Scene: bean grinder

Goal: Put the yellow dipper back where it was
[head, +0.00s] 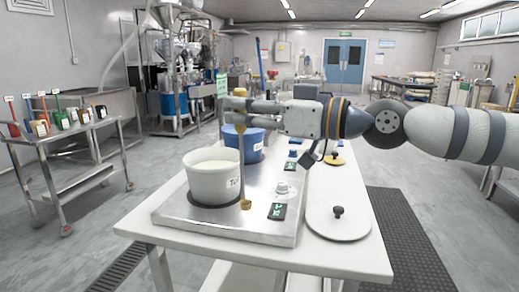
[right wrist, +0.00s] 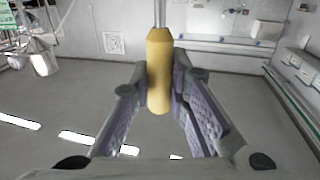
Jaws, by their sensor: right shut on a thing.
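The yellow dipper (head: 246,204) hangs upright from my right gripper (head: 232,110), with its yellow handle up and its small cup low. Its rod passes in front of the right side of the white pot (head: 208,180), outside the pot's rim. I cannot tell whether the cup touches the steel plate. In the right wrist view the yellow handle (right wrist: 159,70) stands between the two padded fingers, which are shut on it. A cart (head: 80,140) on the left carries dippers with coloured handles in small holders (head: 40,128). My left gripper is out of view.
The white table (head: 345,250) carries a steel hotplate (head: 185,210), a blue pot (head: 250,145) behind the white one and a round lid (head: 338,222) at right. Open grey floor (head: 110,215) separates the table from the cart. A black mat (head: 415,240) lies on the right.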

